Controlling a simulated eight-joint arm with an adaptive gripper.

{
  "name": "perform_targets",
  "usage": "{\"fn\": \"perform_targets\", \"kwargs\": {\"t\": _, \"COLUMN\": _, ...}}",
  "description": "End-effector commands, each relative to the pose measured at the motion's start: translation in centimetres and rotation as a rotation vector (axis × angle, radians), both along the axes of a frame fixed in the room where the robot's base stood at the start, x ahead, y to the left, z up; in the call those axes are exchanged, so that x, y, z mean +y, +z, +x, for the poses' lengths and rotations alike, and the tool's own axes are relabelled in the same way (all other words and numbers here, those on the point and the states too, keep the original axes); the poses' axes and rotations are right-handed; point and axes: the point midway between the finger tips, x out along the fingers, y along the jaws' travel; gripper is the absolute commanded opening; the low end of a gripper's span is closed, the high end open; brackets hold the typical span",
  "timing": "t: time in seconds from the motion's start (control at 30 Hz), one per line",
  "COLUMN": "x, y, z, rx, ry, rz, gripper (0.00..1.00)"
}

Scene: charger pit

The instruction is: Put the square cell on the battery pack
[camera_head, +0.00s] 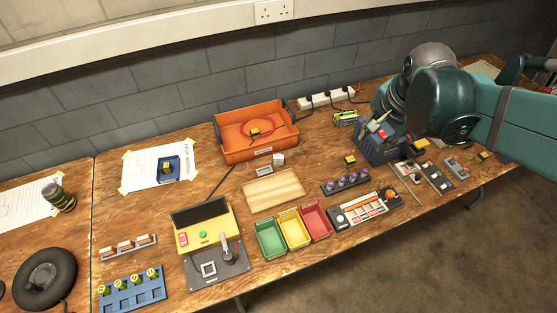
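Several small yellow-and-black blocks look like square cells. One stands on the bare table (350,159), one lies in the orange tray (254,132), and one sits near the right edge (483,155). Another yellow-topped block (167,163) rests on a dark blue block on the wiring sheet. I cannot tell for sure which thing is the battery pack; a dark unit with orange-and-white cells (365,208) lies at front right. My arm reaches in from the right, over the dark blue tool caddy. My fingers are not clear against the caddy, so their opening and any hold are hidden.
The orange tray (222,143) holds a red cable. Green, yellow and red bins (318,225) stand front centre, behind them a wooden board (272,190). A yellow tester (215,235) is left of them. A power strip (326,99) lies by the wall. Bare table shows around the tray.

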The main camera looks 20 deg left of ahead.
Motion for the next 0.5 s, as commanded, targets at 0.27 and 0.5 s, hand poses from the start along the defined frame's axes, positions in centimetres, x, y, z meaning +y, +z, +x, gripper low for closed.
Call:
{"fn": "perform_targets", "kwargs": {"t": 0.27, "x": 5.1, "y": -2.1, "z": 2.2, "rx": 0.068, "ry": -0.093, "rz": 0.027, "gripper": 0.26}}
{"fn": "perform_targets", "kwargs": {"t": 0.5, "x": 9.5, "y": -4.4, "z": 3.6, "rx": 0.125, "ry": -0.178, "rz": 0.04, "gripper": 0.26}}
